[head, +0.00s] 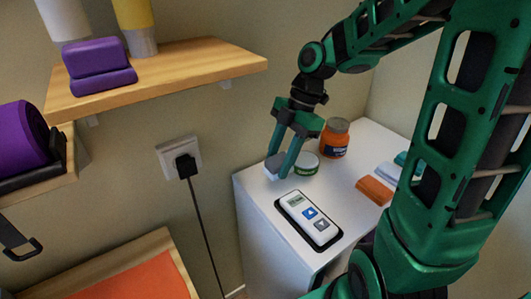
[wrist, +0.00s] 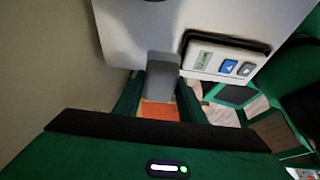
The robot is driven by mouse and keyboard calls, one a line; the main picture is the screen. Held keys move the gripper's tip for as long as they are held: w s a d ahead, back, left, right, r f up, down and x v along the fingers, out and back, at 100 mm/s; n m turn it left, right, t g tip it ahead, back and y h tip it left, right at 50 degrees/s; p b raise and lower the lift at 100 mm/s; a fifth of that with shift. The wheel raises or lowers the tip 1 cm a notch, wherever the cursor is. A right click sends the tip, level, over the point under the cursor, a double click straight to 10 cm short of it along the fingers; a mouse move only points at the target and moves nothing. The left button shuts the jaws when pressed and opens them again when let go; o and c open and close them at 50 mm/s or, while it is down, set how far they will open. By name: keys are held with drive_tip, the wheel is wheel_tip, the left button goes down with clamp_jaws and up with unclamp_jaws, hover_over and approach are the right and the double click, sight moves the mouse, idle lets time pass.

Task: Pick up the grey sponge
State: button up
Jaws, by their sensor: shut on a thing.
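The grey sponge (head: 273,167) is at the near left part of the white cabinet top, next to a small white jar with a green band. In the wrist view the sponge (wrist: 163,72) shows as a grey block between the two fingers. My gripper (head: 281,163) reaches down from above and is shut on the sponge, one green finger on each side. The fingers partly hide it in the head view. I cannot tell whether its underside touches the cabinet top.
On the white cabinet (head: 262,196) stand a green-banded jar (head: 306,164), an orange jar (head: 334,138), a remote-like device (head: 308,219) in a black tray, and an orange block (head: 375,190). A wooden shelf (head: 200,65) juts out at upper left.

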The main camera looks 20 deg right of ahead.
drive_tip(key=s+d, duration=0.1)
drive_tip(key=s, duration=0.7)
drive_tip(key=s+d, duration=0.1)
drive_tip(key=s, duration=0.3)
drive_tip(key=shift+s+d, duration=0.3)
drive_tip(key=shift+s, duration=0.1)
